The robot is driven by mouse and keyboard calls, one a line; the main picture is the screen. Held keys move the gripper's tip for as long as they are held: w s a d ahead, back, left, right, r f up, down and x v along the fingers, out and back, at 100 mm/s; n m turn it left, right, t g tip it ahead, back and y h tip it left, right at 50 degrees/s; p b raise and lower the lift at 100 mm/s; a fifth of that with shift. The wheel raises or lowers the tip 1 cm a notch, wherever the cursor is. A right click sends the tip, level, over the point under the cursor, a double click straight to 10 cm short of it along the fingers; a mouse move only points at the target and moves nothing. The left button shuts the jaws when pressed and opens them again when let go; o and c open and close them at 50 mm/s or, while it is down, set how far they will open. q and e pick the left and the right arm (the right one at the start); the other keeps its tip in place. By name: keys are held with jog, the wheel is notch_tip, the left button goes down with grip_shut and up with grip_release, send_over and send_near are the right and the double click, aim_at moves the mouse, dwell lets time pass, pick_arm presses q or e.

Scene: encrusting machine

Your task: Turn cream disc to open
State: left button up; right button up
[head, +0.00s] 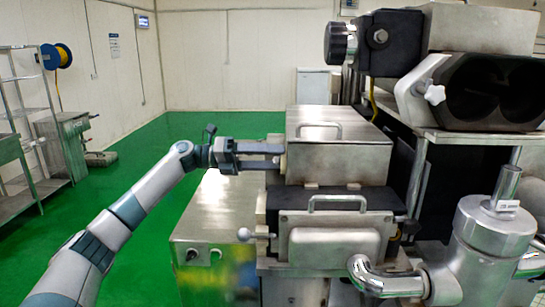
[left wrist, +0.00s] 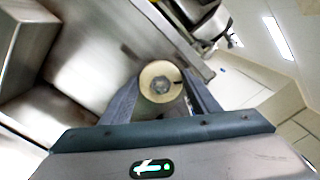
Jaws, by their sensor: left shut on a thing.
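The cream disc (left wrist: 158,70) is round with a dark hexagonal centre, seen face-on in the left wrist view. It is on the side of a steel box of the machine; in the head view only a small pale edge of it (head: 284,163) shows beside the fingertips. My left gripper (head: 277,157) reaches in from the left, its two dark fingers level and pointing at the box side. In the left wrist view the fingers stand on either side of the disc, shut on it. My right gripper is not in view.
The steel box (head: 325,167) has a lid with a handle; a second handled panel (head: 337,222) is below. A white-knobbed lever (head: 245,234) sticks out at left. A steel cylinder (head: 492,228) stands at right.

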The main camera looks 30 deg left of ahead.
pick_arm(q)
jog(key=shift+w+f+n+p, duration=0.1)
jog(key=shift+n+p, duration=0.75)
jog(key=shift+n, duration=1.05)
jog(key=shift+f+n+p, duration=0.1)
jog(key=shift+n+p, duration=0.75)
jog(key=shift+n, duration=1.05)
jog(key=o, duration=1)
jog(key=shift+a, duration=0.1)
